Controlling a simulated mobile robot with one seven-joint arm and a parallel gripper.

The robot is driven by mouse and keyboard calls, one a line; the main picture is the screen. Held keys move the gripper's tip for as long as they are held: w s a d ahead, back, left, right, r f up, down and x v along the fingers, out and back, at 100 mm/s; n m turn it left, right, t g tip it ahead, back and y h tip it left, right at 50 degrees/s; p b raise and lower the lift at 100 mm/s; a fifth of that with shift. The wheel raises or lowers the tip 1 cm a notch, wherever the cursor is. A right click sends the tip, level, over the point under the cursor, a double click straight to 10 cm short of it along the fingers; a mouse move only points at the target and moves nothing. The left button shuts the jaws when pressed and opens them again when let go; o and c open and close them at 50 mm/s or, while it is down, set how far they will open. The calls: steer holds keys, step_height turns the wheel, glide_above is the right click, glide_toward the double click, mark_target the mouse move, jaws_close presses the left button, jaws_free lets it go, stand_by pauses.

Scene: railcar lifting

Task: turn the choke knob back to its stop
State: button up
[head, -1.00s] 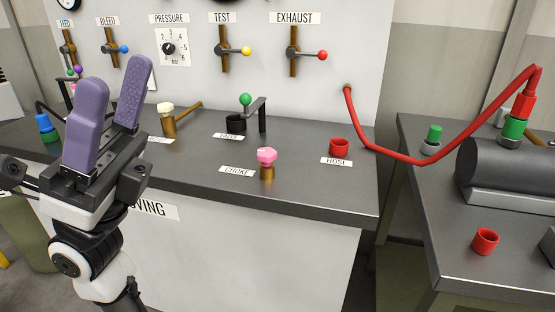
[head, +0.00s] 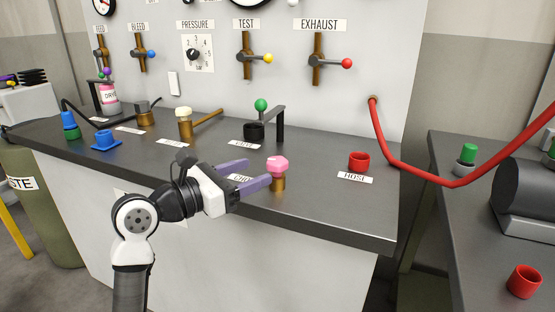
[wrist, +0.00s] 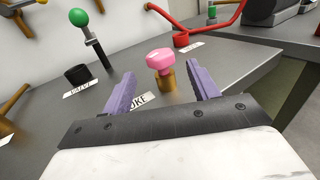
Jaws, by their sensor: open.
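The choke knob (head: 277,167) is pink and faceted, on a brass stem (head: 278,184) near the front edge of the grey bench. Its CHOKE label (head: 241,179) is partly hidden by my gripper. My gripper (head: 260,173) is open and level, coming from the left, with its purple fingertips just short of the knob or beside it. In the wrist view the knob (wrist: 160,62) stands beyond the fingertips and between their lines, with nothing between the fingers. I cannot tell whether a finger touches it.
A black valve cup (head: 254,131) with a green-balled lever stands behind the knob. A red hose cup (head: 359,161) is to the right. A brass fitting with a cream knob (head: 184,114) is at the back left. The bench's front right (head: 340,205) is clear.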

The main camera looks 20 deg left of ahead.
mark_target(269, 166)
steer(key=p+x, duration=0.1)
steer(key=x, duration=0.6)
steer(key=shift+w+d, duration=0.15)
steer(key=shift+w, duration=0.1)
steer(key=c, duration=0.9)
steer(key=shift+c, duration=0.2)
